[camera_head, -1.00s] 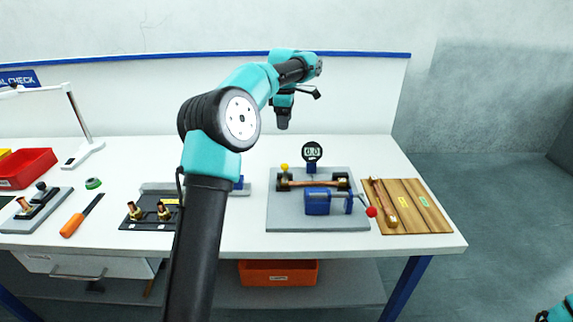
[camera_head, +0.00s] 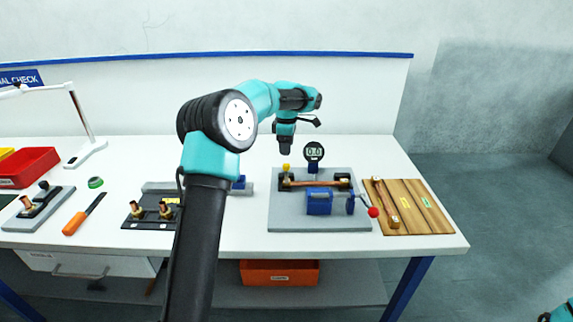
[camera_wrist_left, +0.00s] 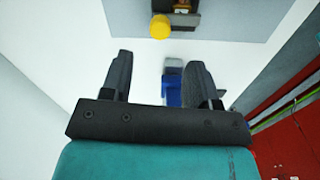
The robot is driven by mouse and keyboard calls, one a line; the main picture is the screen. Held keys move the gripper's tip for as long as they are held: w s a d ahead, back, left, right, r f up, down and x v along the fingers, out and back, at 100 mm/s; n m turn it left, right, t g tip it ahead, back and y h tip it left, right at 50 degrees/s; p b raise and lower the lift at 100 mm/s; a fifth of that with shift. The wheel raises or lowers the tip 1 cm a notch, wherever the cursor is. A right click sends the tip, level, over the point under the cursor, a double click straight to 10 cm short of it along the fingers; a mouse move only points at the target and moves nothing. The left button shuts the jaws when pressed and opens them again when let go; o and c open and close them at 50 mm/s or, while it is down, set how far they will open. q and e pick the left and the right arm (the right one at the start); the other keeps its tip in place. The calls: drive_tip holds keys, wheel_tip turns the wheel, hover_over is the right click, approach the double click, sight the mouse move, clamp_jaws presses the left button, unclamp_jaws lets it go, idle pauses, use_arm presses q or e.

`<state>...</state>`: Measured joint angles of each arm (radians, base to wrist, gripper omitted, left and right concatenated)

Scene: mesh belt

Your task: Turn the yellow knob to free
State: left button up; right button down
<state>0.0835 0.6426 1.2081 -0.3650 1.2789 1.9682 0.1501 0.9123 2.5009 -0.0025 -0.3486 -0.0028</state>
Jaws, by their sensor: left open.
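The yellow knob (camera_head: 286,167) stands at the back left of a grey fixture plate (camera_head: 320,228), by the left block that holds one end of a copper-coloured bar (camera_head: 318,183). My left gripper (camera_head: 285,150) is just above and behind the knob in the head view, apart from it. In the left wrist view the knob (camera_wrist_left: 160,26) shows beyond the tips of my open, empty left gripper (camera_wrist_left: 160,65), roughly centred between the fingers. The knob's turn position is too small to tell. My right gripper is not in view.
A round dial gauge (camera_head: 314,152) reading 0.0 stands at the back of the plate. A blue clamp (camera_head: 319,203) with a red-tipped lever (camera_head: 373,212) sits in front. A wooden board (camera_head: 408,222) lies right. A fixture with brass fittings (camera_head: 148,221) lies left.

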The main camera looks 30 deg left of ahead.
sight(287, 165)
use_arm(q)
wheel_tip(287, 165, down, 8)
drive_tip(key=shift+r, duration=0.1)
drive_tip(key=shift+c, duration=0.5)
drive_tip(key=c, duration=0.8)
